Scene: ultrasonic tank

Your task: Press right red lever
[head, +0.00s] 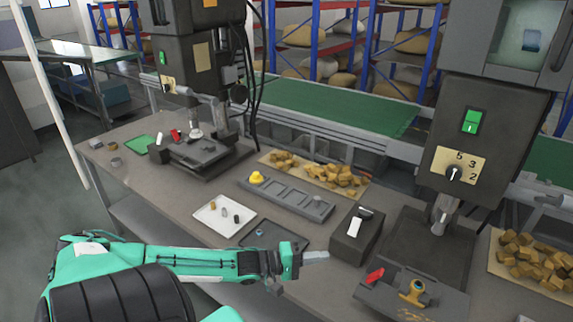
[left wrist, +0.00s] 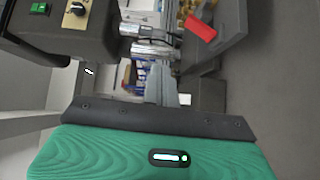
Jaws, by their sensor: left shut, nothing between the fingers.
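The right red lever (head: 375,276) sticks up at the left front of the right machine's dark base plate (head: 447,300). It also shows in the left wrist view (left wrist: 200,27), near the top and right of the finger line. My left gripper (head: 322,256) is shut and empty, pointing right over the table's front part. It is left of the red lever, with a clear gap between them. In the left wrist view its grey fingers (left wrist: 165,75) point up the picture. My right gripper is not in view.
A dark box with a white switch (head: 355,228) stands just beyond my left fingertips. The right machine's spindle (head: 442,215) hangs behind the lever. A second red lever (head: 176,134) is on the left machine. A white tray (head: 224,219) and brown blocks (head: 530,260) lie on the table.

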